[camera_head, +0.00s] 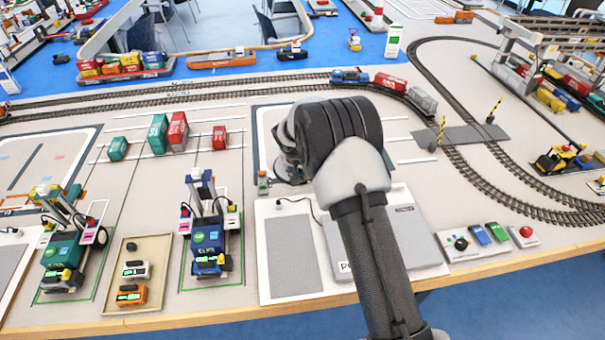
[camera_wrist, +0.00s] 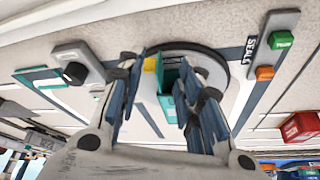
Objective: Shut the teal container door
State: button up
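In the wrist view, a small teal container (camera_wrist: 172,78) stands on a round dark-rimmed base, partly hidden by my fingers. A teal panel (camera_wrist: 181,104) shows close by my right-hand finger; it looks like its door standing out from the body, but the exact angle is hard to tell. A yellow piece (camera_wrist: 151,66) is beside the container. My gripper (camera_wrist: 163,72) is open, its two fingers apart on either side of the container; I cannot tell whether they touch it. In the head view my arm hides this container and the gripper's fingers.
A tray marked SEALS (camera_wrist: 268,48) with green and orange blocks lies to the right in the wrist view, with a red container (camera_wrist: 301,127) beyond. In the head view, several containers (camera_head: 158,134) stand left of my arm, and rails (camera_head: 270,83) run behind.

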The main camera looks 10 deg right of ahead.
jog(key=v, duration=1)
jog(key=shift+s+r, duration=0.2)
jog(key=shift+a, duration=0.1)
